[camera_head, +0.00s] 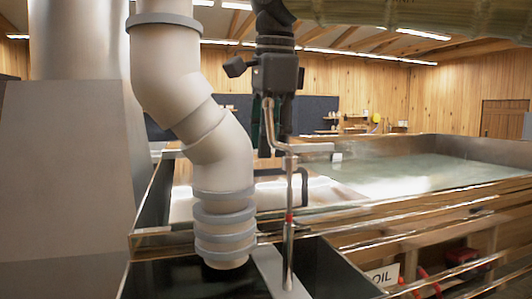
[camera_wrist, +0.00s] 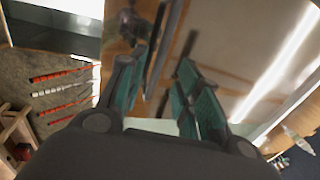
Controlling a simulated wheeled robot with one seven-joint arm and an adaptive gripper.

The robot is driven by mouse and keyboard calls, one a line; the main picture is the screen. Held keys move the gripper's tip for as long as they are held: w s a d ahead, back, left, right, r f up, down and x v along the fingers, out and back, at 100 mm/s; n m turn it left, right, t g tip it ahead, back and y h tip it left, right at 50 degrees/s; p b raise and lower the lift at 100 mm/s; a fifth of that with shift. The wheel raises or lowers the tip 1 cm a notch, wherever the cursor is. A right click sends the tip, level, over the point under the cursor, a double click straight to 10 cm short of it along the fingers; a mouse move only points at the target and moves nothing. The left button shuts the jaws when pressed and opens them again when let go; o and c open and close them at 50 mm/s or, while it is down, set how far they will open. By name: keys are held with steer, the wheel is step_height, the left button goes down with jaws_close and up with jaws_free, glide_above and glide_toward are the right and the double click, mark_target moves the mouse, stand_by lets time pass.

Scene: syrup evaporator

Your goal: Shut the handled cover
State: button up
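The handled cover (camera_head: 328,190) looks like a shiny metal sheet beside the near pan edge. Its dark arched handle (camera_head: 303,178) stands up from it. How far the cover is open I cannot tell. My gripper (camera_head: 270,146) points down above the handle, its fingers partly hidden by a chrome lever and rod. In the wrist view, my gripper (camera_wrist: 157,85) has its two teal-padded fingers apart, with a reflective surface (camera_wrist: 235,50) beyond. A dark bar (camera_wrist: 165,45) shows between the fingers, possibly the handle; contact is not visible.
A chrome lever and rod (camera_head: 290,225) stand in front of my gripper. The wide steel pan (camera_head: 420,170) of liquid lies to the right. A large grey hood (camera_head: 70,170) fills the left. Red-handled tools (camera_wrist: 62,75) lie at left.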

mark_target(268, 171)
steer(key=shift+w+a+f+p, duration=0.1)
steer(key=shift+w+f+p, duration=0.1)
steer(key=shift+f, duration=0.5)
steer(key=shift+w+f+p, duration=0.1)
steer(key=shift+f+p, duration=0.05)
steer(key=shift+f, duration=0.5)
steer(key=shift+w+a+f+p, duration=0.1)
steer(key=shift+f+p, duration=0.1)
steer(key=shift+f, duration=0.5)
steer(key=shift+d, duration=0.1)
jaws_close()
